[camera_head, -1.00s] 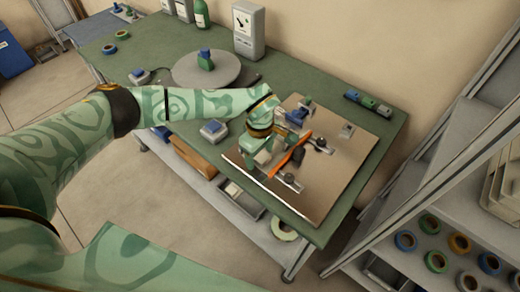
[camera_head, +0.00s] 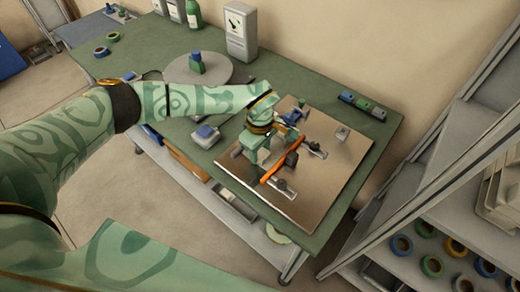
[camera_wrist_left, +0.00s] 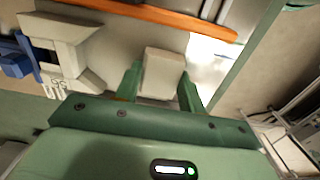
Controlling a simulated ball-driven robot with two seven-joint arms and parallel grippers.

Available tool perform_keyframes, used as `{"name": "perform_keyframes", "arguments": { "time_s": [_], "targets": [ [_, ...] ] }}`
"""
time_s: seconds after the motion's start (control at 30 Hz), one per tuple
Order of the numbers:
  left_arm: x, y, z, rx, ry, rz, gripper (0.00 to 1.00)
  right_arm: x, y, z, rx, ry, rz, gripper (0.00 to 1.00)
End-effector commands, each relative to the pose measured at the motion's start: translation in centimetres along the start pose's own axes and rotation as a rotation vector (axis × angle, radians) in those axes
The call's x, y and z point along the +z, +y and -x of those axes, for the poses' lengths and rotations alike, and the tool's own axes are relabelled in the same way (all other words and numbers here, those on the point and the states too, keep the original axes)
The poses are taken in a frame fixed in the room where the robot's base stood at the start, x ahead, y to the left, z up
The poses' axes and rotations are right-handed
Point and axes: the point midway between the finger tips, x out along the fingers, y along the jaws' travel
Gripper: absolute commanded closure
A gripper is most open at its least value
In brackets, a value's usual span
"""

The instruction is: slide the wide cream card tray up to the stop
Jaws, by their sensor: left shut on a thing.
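My left gripper (camera_head: 256,154) is low over the left part of a wide tan board (camera_head: 318,205) on the green table. In the left wrist view its two fingers (camera_wrist_left: 160,88) are on either side of a pale, blunt block (camera_wrist_left: 163,70), and they are shut on it. I cannot tell whether this block is part of the cream card tray. An orange bar (camera_head: 284,162) lies just beyond the gripper and also crosses the top of the wrist view (camera_wrist_left: 165,14). My right gripper is not in view.
Metal brackets (camera_head: 313,150) with dark knobs stand on the board near the bar. A grey turntable (camera_head: 222,72) and a dial meter (camera_head: 240,30) are behind. Stacked cream trays (camera_head: 500,190) sit on the right rack.

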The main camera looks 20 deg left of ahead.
Motion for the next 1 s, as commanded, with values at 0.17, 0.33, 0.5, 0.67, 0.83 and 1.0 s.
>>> {"name": "perform_keyframes", "arguments": {
  "time_s": [0.17, 0.33, 0.5, 0.67, 0.83, 1.0],
  "targets": [
    [-0.1, 0.0, 0.0, -0.001, 0.001, 0.004, 0.88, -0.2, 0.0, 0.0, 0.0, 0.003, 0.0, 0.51],
    [-0.1, 0.0, -0.1, -0.001, 0.0, 0.005, 0.88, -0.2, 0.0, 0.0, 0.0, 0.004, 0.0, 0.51],
    [-0.1, 0.0, 0.0, -0.001, 0.0, 0.004, 0.35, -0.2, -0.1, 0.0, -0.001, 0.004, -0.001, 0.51],
    [-0.1, 0.0, 0.0, -0.001, 0.0, 0.004, 0.35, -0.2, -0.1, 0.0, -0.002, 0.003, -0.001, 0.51],
    [-0.1, 0.1, 0.3, 0.0, 0.0, 0.004, 0.35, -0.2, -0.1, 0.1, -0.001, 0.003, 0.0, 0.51],
    [-0.1, 0.1, 2.6, 0.003, 0.0, 0.003, 0.35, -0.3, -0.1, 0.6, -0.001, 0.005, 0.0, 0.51]
  ]
}}
